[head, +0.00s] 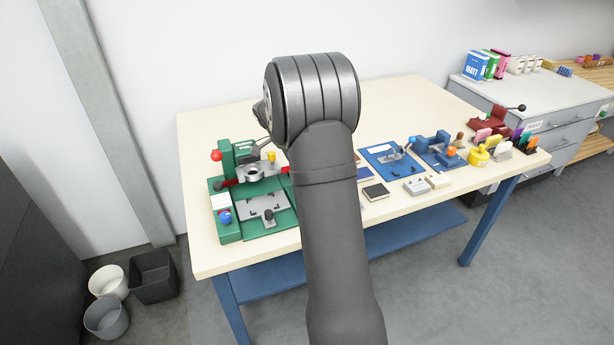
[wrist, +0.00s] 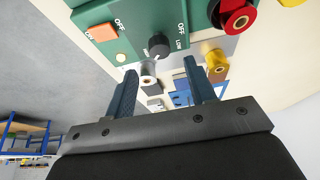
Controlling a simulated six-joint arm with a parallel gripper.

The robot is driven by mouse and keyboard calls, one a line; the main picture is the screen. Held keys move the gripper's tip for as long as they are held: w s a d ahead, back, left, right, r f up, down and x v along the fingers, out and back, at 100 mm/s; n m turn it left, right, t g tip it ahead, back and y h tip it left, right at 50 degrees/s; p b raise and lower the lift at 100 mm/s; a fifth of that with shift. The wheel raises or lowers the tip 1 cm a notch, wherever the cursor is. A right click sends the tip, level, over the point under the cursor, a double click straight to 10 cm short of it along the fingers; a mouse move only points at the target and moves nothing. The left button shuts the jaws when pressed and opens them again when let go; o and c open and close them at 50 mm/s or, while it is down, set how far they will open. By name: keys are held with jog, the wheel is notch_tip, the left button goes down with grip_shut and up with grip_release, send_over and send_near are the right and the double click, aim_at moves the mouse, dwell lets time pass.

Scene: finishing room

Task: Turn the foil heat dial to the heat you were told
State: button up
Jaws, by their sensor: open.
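The black foil heat dial (wrist: 158,46) is on the green panel (wrist: 130,43) of the machine in the wrist view. LOW is printed to its right, and another small label is at its lower left. Its exact setting is too small to read. My gripper (wrist: 163,80) is open; its two blue-grey fingers stand apart, with the dial just beyond and between their tips. I see no contact with the dial. In the head view the green machine (head: 228,158) stands at the table's left end; my arm hides most of the gripper and the dial there.
An orange switch (wrist: 103,33) marked OFF and ON is left of the dial. A red ring-shaped part (wrist: 238,18) and a yellow knob (wrist: 217,62) are at the right. Blue fixtures (head: 390,160) and small blocks stand further right on the cream table (head: 205,120).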

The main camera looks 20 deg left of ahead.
jog(key=v, duration=1.1)
jog(key=shift+r, duration=0.3)
jog(key=x, duration=1.7)
jog(key=shift+f, duration=0.25)
